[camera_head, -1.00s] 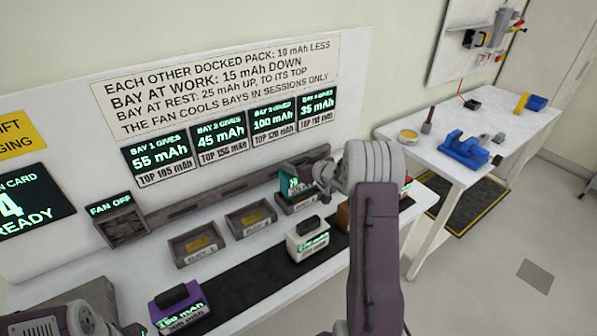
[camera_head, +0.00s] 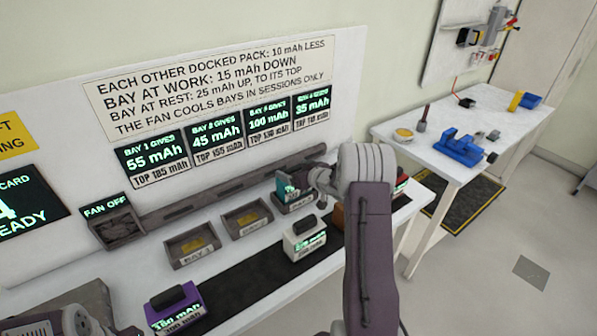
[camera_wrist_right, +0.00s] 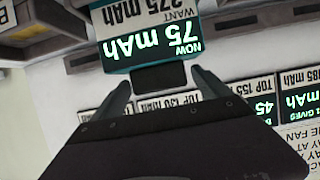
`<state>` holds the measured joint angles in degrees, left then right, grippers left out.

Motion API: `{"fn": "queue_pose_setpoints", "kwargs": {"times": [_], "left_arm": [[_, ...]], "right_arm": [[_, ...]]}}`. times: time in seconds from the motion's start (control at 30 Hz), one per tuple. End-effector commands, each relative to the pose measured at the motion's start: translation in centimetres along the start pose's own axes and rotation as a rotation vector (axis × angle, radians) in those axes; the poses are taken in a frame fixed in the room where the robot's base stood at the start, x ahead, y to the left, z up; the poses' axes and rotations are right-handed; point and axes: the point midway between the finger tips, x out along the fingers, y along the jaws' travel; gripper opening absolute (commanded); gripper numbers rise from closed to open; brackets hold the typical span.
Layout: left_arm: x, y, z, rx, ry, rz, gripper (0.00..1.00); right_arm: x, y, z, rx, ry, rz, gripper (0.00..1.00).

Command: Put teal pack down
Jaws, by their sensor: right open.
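The teal pack (camera_head: 286,188) sits in the third bay tray (camera_head: 298,205) along the back of the bench, partly hidden by my right arm. In the right wrist view the teal pack (camera_wrist_right: 118,50) shows its display, reading 75 mAh, and its black handle (camera_wrist_right: 160,75). My right gripper (camera_wrist_right: 164,88) is open, with one finger to each side of the handle and gaps between. In the head view the right gripper (camera_head: 312,182) is beside the pack, its fingers hard to make out. At lower left only part of my left arm shows.
Empty trays, bay 1 (camera_head: 193,246) and bay 2 (camera_head: 247,220), stand left of the teal pack. A white pack (camera_head: 304,240) and a purple pack (camera_head: 175,308) stand on the dark strip (camera_head: 255,287). An orange-brown pack (camera_head: 338,215) is partly behind my right arm.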

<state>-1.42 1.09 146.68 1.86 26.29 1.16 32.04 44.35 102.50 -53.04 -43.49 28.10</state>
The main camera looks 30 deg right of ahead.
Motion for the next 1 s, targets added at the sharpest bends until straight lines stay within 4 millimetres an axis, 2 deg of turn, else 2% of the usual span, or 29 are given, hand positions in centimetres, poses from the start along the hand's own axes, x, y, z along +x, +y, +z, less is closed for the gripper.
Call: {"fn": "queue_pose_setpoints", "kwargs": {"times": [0.17,0.4,0.5,0.7,1.0], "left_arm": [[0.0,0.0,0.0,0.0,0.0,0.0,0.36],[0.0,0.0,0.0,0.0,0.0,0.0,0.36],[-0.1,0.0,0.0,0.0,0.0,0.0,0.36],[-0.2,0.0,0.0,0.0,0.0,0.0,0.36],[-0.2,0.0,0.0,0.0,0.0,0.0,0.36]], "right_arm": [[-2.8,0.1,-0.1,0.001,0.0,0.003,0.87],[-8.5,0.1,-0.2,0.001,0.001,0.004,0.87],[-10.4,0.1,-0.2,0.001,0.001,0.004,0.87],[-12.0,0.0,-0.1,0.0,0.0,0.0,0.87],[-12.1,0.0,-0.1,0.0,0.0,0.0,0.87]]}}
